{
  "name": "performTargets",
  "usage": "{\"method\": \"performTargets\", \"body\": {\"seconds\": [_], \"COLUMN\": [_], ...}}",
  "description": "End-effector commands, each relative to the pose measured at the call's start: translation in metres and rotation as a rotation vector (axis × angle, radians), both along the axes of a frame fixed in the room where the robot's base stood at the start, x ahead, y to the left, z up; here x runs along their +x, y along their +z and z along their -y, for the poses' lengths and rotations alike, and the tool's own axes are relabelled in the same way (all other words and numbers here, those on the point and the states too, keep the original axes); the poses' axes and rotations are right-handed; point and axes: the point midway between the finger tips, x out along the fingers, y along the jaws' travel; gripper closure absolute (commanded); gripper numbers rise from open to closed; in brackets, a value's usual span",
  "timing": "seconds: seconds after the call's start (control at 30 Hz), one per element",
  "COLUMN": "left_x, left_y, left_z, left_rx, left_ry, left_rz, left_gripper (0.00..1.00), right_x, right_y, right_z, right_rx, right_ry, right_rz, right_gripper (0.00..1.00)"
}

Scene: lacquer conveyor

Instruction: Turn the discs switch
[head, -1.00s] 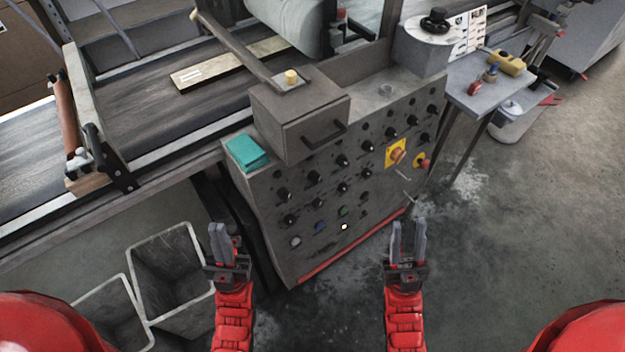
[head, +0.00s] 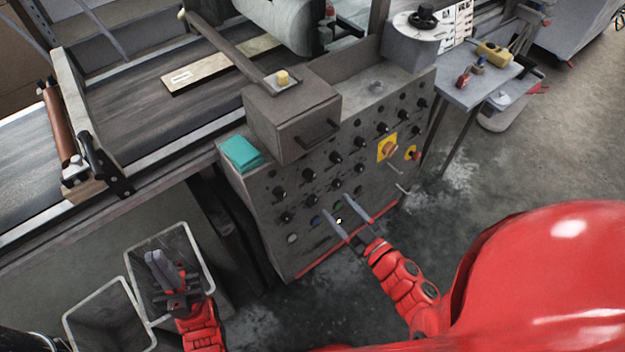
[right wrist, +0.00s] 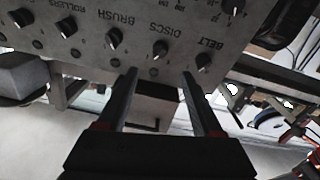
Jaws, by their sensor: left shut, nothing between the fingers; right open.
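The discs switch is a black knob with a light pointer, second from the left in the upper knob row of the grey control panel (head: 270,230); it shows in the head view (head: 308,174). In the right wrist view the panel is upside down, and the discs switch (right wrist: 160,48) is beside its DISCS label, between the BRUSH and BELT knobs. My right gripper (head: 337,205) is open, its fingers in front of the lower panel. In its wrist view the fingertips (right wrist: 158,72) are close to the discs switch, with nothing between them. My left gripper (head: 158,262) is shut and empty, left of the panel.
Other knobs and a yellow-backed emergency button (head: 388,148) crowd the panel. A box with a handle (head: 293,125) juts out above the knobs. Grey bins (head: 128,262) stand behind my left gripper.

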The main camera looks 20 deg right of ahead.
Motion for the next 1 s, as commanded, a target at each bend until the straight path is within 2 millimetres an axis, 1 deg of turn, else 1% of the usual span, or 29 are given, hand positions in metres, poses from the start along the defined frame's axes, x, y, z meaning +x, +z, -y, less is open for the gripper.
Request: {"method": "performTargets", "body": {"seconds": [0.03, 0.2, 0.4, 0.6, 0.9, 0.93, 1.0], "left_x": [0.000, 0.000, 0.000, 0.000, 0.000, 0.000, 0.000], "left_y": [0.002, 0.006, 0.010, 0.012, 0.012, 0.012, 0.012], "left_z": [0.000, 0.000, 0.000, 0.000, 0.000, 0.000, 0.000], "left_rx": [0.000, 0.000, 0.000, 0.000, 0.000, 0.000, 0.000], "left_ry": [0.000, 0.000, 0.000, 0.000, 0.000, 0.000, 0.000], "left_rz": [0.000, 0.000, 0.000, 0.000, 0.000, 0.000, 0.000], "left_gripper": [1.00, 1.00, 1.00, 1.00, 1.00, 1.00, 1.00], "right_x": [0.014, 0.052, 0.087, 0.103, 0.105, 0.105, 0.104], "right_y": [0.003, 0.003, 0.003, 0.001, 0.001, 0.001, 0.001], "right_z": [-0.005, -0.018, -0.029, -0.034, -0.035, -0.035, -0.035], "right_rx": [-0.001, 0.001, 0.001, 0.000, 0.000, 0.000, 0.000], "right_ry": [0.006, 0.004, 0.002, 0.001, 0.002, 0.002, 0.002], "right_rz": [0.006, 0.004, 0.005, 0.003, 0.002, 0.002, 0.002], "right_gripper": [0.32, 0.32, 0.32, 0.32, 0.32, 0.36, 0.49]}}
